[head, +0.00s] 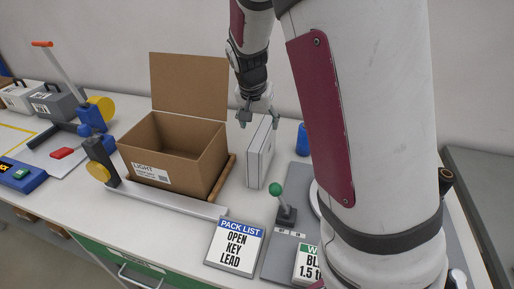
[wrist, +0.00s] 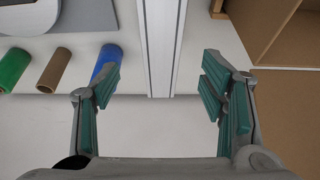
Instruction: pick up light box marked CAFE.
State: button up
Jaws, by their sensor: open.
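A thin white and grey light box (head: 252,160) stands upright on its edge on the bench, right of the cardboard box. No CAFE marking can be read on its visible sides. My gripper (head: 259,120) is above its top, pointing down, with the fingers apart. In the wrist view the light box (wrist: 163,50) shows edge-on as a narrow strip between the green-padded fingers of my gripper (wrist: 160,88). There is a clear gap on both sides and neither finger touches it.
An open cardboard box (head: 150,165) marked LIGHT stands close on the left. A green-knobbed lever (head: 284,208) and a PACK LIST sign (head: 235,246) are in front.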

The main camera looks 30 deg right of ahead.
aim_at(262, 133)
jog(key=x, duration=0.4)
jog(key=shift+w+f, duration=0.1)
jog(key=shift+f, duration=0.25)
jog(key=x, duration=0.4)
jog(key=shift+w+d+f, duration=0.2)
jog(key=shift+w+d, duration=0.1)
jog(key=shift+w+f, duration=0.1)
jog(key=shift+f, duration=0.2)
jog(key=shift+f, duration=0.25)
jog(key=shift+c, duration=0.6)
jog(key=shift+d, duration=0.1)
grip_shut()
